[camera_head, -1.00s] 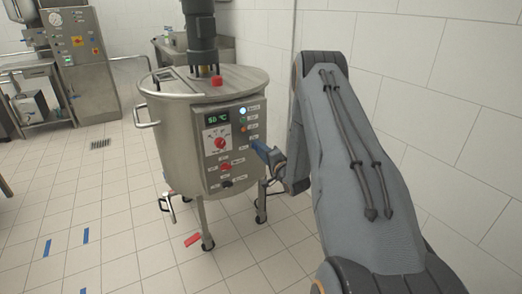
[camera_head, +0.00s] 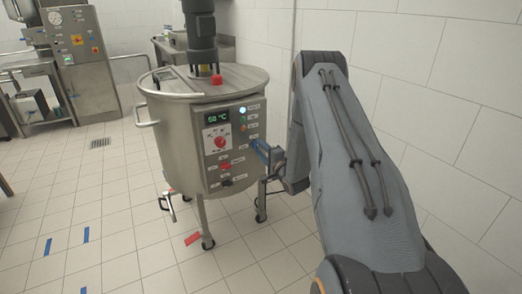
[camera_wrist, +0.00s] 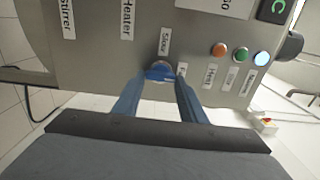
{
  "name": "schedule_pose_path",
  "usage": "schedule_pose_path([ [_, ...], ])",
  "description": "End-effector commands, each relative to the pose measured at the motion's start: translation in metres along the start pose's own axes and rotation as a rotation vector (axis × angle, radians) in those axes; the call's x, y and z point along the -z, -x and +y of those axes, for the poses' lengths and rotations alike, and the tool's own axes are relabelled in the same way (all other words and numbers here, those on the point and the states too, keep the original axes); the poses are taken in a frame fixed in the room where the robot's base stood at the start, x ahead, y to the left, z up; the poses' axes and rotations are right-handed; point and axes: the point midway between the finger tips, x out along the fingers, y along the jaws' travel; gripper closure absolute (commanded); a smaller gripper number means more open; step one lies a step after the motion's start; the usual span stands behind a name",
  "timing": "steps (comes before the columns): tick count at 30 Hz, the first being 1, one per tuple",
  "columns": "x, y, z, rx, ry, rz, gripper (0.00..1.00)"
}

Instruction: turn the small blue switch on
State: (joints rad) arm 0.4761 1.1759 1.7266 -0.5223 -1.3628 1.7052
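The small blue switch (camera_wrist: 160,72) sits on the grey control panel (camera_wrist: 105,65), under a label that seems to read "Slow". My gripper (camera_wrist: 161,79) points at the panel in the wrist view, with its two blue fingers apart, one on each side of the switch. The fingertips are very close to the switch; I cannot tell whether they touch it. In the head view my gripper (camera_head: 260,148) is at the right edge of the panel (camera_head: 209,171) on the steel tank (camera_head: 171,129), and it hides the switch there.
Orange (camera_wrist: 219,50), green (camera_wrist: 241,54) and bright blue-white (camera_wrist: 262,58) lamps are close to the right of the switch. The panel also has a red dial (camera_head: 220,142) and a display (camera_head: 217,115). A white tiled wall (camera_head: 420,60) is at the right. Floor at the left is open.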

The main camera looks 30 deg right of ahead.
Motion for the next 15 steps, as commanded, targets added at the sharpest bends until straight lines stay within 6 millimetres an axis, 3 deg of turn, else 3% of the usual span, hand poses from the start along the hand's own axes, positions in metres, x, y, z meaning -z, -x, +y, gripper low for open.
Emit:
schedule_pose_path([
  [1,0.0003,0.0006,0.0007,-0.001,-0.001,0.001,0.54],
  [3,0.0002,0.0004,0.0006,-0.001,-0.001,0.001,0.44],
  [15,0.0001,0.0083,0.0008,-0.002,0.000,0.000,0.44],
])
